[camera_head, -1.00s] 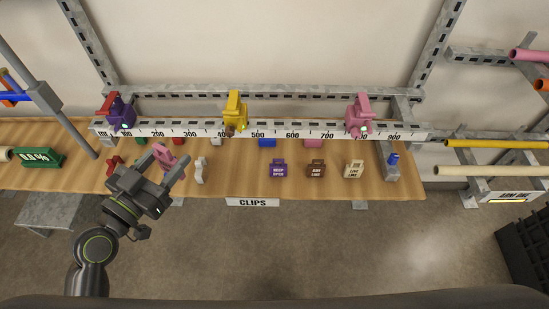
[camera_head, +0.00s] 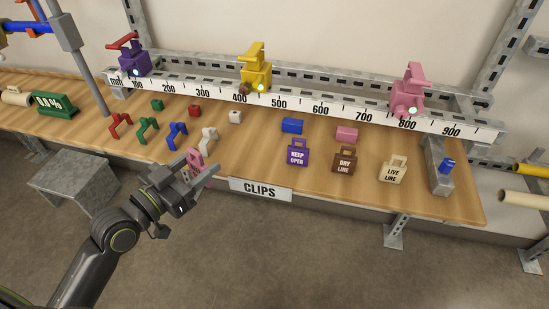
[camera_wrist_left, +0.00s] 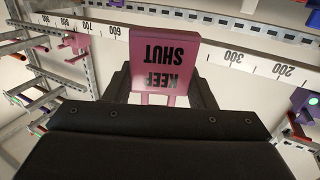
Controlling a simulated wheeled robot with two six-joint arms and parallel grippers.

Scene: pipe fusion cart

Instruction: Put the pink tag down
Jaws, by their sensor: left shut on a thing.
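The pink tag (camera_head: 195,158) is between the fingers of my left gripper (camera_head: 200,172), near the bench's front edge, left of the CLIPS label. In the left wrist view the pink tag (camera_wrist_left: 165,62) shows the words KEEP SHUT upside down, with the dark fingers on both sides of it. The head view does not show clearly whether the tag touches the wooden bench (camera_head: 245,163). My right gripper is not in view.
Tags lie on the bench to the right: purple KEEP OPEN (camera_head: 297,156), brown DRY LINE (camera_head: 344,162) and cream LIVE LINE (camera_head: 392,170). A white clip (camera_head: 208,138) and a blue clip (camera_head: 176,136) are close behind my gripper. Bare wood lies between gripper and purple tag.

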